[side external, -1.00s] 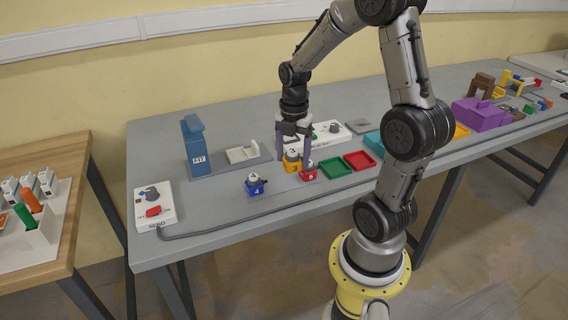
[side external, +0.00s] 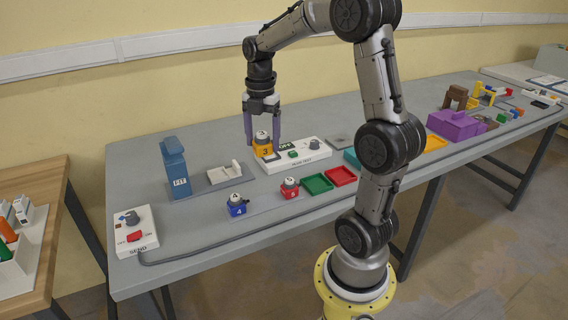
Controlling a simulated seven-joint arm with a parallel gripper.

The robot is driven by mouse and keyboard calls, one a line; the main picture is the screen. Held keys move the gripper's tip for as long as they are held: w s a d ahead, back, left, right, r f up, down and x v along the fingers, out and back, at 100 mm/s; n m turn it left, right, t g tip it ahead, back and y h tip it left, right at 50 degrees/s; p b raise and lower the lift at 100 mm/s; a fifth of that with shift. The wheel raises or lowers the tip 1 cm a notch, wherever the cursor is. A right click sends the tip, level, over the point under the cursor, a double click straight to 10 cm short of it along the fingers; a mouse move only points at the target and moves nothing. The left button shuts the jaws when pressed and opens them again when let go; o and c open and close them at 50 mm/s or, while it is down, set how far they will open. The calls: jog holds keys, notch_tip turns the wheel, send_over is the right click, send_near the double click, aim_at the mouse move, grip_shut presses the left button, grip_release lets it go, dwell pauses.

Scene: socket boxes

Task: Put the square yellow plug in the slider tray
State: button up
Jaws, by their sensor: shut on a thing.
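The square yellow plug (side external: 263,150) has a white round top and a dark mark on its front. My gripper (side external: 263,142) points down and is shut on it, one purple finger on each side. The plug is at the left end of a white box with an OFF display (side external: 290,156); I cannot tell whether it touches the box. A white tray-like fixture with a small upright piece (side external: 225,174) lies left of the plug, beside the blue FIT post (side external: 175,169). It may be the slider tray; no label shows.
A blue plug (side external: 237,208) and a red plug (side external: 290,192) stand in front. A green tray (side external: 317,184) and a red tray (side external: 342,176) lie to their right. A white SEND box (side external: 134,236) with a cable is at the left end. The table's front left is mostly clear.

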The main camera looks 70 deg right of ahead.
jog(key=w+d+f, duration=0.3)
jog(key=w+d, duration=0.1)
jog(key=w, duration=0.5)
jog(key=w+d+f, duration=0.3)
jog(key=w+d, duration=0.1)
jog(key=w, duration=0.5)
jog(key=shift+n, duration=0.4)
jog(key=shift+w+f, duration=0.25)
jog(key=shift+f, duration=1.6)
jog(key=shift+w+f, duration=0.3)
jog(key=shift+f, duration=1.55)
jog(key=shift+w+f, duration=0.25)
jog(key=shift+f, duration=1.6)
jog(key=shift+f, duration=0.1)
jog(key=o, duration=1.4)
